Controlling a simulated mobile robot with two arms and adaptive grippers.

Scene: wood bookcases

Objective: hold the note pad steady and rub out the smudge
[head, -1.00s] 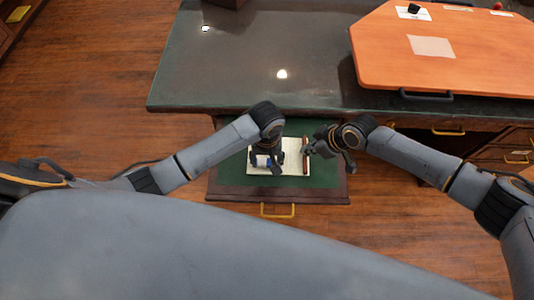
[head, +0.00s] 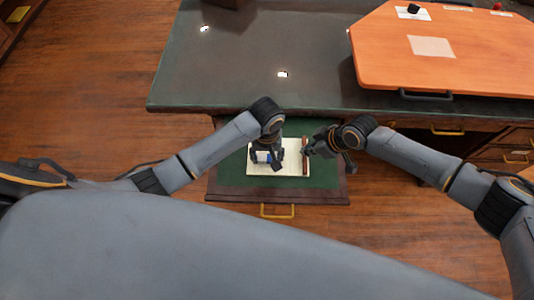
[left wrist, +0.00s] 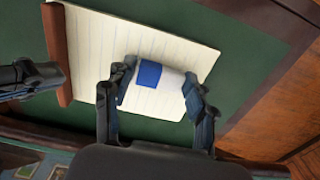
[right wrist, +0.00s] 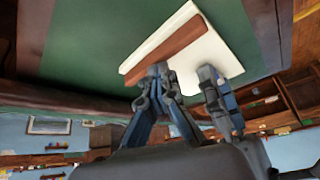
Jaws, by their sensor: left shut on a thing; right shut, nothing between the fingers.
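The note pad (head: 292,168) is cream, lined, with a brown strip (left wrist: 58,50) along one edge. It lies flat on the green lining of an open drawer. My left gripper (left wrist: 157,92) is shut on a white eraser with a blue band (left wrist: 150,74), over the pad; the eraser also shows in the head view (head: 262,157). My right gripper (right wrist: 158,72) is shut and empty, its tips at the brown strip; whether it presses down, I cannot tell. It also shows at the left wrist view's left edge (left wrist: 58,74). I see no smudge; the gripper and eraser cover part of the page.
The drawer (head: 225,192) sticks out below the dark green desk top (head: 230,75), with a brass handle at its front. An orange board (head: 390,65) with a dark handle lies on the desk at right. Green lining around the pad is clear.

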